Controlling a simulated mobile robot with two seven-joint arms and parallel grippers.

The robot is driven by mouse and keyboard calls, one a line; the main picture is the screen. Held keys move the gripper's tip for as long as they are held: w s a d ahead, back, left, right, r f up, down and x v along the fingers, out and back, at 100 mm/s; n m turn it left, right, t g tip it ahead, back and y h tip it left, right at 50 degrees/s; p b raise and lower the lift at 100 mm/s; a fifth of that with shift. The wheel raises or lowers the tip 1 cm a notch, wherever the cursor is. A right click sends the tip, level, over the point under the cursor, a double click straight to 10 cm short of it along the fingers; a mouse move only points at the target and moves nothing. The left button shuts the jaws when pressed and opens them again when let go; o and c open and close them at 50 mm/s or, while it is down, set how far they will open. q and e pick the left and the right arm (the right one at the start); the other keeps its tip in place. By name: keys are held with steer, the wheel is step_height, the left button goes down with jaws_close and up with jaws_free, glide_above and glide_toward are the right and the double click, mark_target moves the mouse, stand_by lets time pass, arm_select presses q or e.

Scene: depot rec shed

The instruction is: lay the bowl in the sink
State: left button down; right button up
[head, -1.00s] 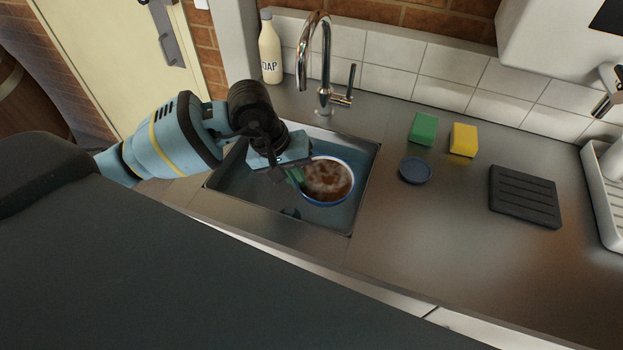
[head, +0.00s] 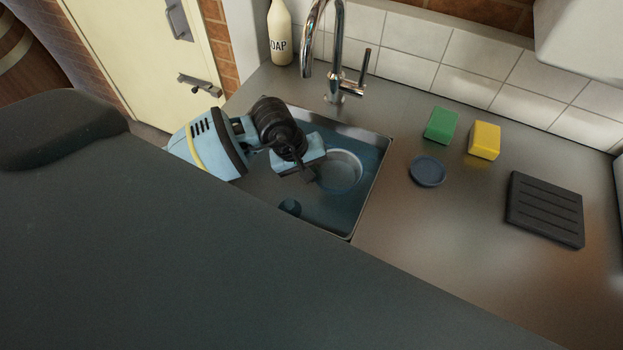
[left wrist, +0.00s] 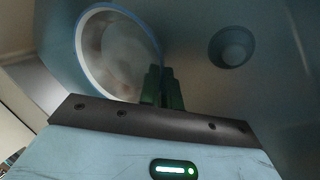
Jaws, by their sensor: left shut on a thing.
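The bowl (head: 343,168), pale with a blue rim, is down inside the sink (head: 364,207) and looks tinted, as if under the bluish water. My left gripper (head: 312,176) reaches into the sink from the left and is shut on the bowl's near-left rim. In the left wrist view the green fingers (left wrist: 161,88) meet the edge of the bowl (left wrist: 112,52), whose inside shows pale brownish smears. Whether the bowl touches the sink floor cannot be told. My right gripper is not in view.
A dark round fitting (head: 289,207) lies in the sink near its front. The tap (head: 338,60) arches behind it, beside a soap bottle (head: 280,35). A green sponge (head: 441,125), yellow sponge (head: 484,140), blue disc (head: 427,171) and black rack (head: 545,208) lie on the right counter.

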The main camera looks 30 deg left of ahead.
arm_select(q)
steer(key=shift+f, duration=1.8)
steer(key=shift+f, duration=0.1)
steer(key=shift+f, duration=0.1)
steer(key=c, duration=1.6)
jaws_free()
steer(key=v, duration=1.2)
